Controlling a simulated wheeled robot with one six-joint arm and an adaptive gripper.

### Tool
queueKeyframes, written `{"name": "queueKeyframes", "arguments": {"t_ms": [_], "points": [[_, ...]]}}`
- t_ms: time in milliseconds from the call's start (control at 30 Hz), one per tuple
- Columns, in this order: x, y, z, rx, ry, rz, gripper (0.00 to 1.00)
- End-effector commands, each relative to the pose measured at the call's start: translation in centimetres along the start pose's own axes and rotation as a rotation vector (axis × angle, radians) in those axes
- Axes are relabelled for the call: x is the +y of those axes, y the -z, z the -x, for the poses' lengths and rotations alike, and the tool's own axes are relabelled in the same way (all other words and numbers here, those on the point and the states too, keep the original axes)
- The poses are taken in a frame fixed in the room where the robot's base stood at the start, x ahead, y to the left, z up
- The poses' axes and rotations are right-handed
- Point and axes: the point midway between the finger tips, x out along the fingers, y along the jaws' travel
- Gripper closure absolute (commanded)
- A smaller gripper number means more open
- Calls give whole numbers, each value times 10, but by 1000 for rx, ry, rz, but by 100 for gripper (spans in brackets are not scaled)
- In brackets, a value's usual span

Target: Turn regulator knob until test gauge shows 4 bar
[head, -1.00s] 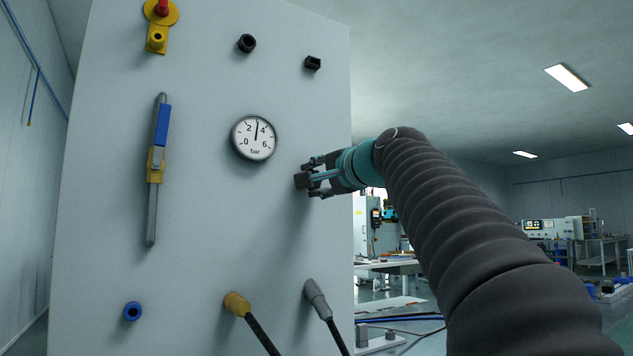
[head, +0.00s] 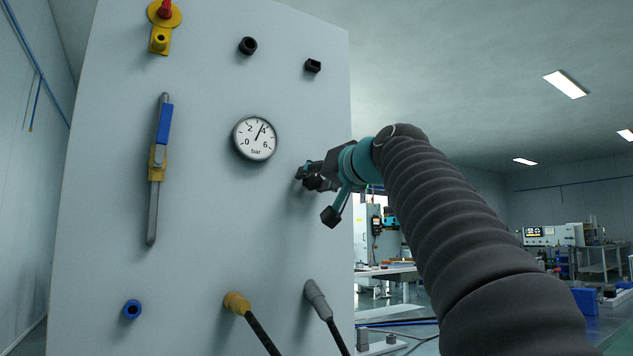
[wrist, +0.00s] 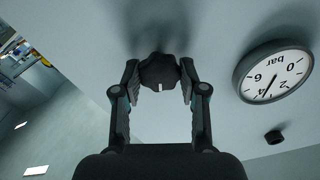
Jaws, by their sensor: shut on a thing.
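The round white test gauge (head: 255,138) is on the pale panel, left of my gripper. Its needle points up and slightly right, at about the 4 mark. The gauge also shows, rotated, in the wrist view (wrist: 273,74), with its needle by the 4. The dark regulator knob (wrist: 158,72) has a white mark on its face and sits between my fingers in the wrist view. My gripper (wrist: 158,78) is shut on the knob, with a finger on each side. In the head view my gripper (head: 308,174) hides most of the knob and is rotated about its axis.
The panel (head: 210,230) also carries a blue-handled lever valve (head: 160,150), a yellow fitting with a red top (head: 163,25), black fittings (head: 248,45), a blue ring (head: 132,310) and two hose connectors (head: 238,303). Open workshop lies right of the panel.

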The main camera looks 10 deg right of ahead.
Motion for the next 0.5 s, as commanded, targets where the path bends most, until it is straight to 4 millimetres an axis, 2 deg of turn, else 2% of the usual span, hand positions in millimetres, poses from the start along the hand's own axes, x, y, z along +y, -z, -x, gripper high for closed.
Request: {"name": "queueKeyframes", "arguments": {"t_ms": [500], "points": [[0,0,0,-1,-1,100,93]]}}
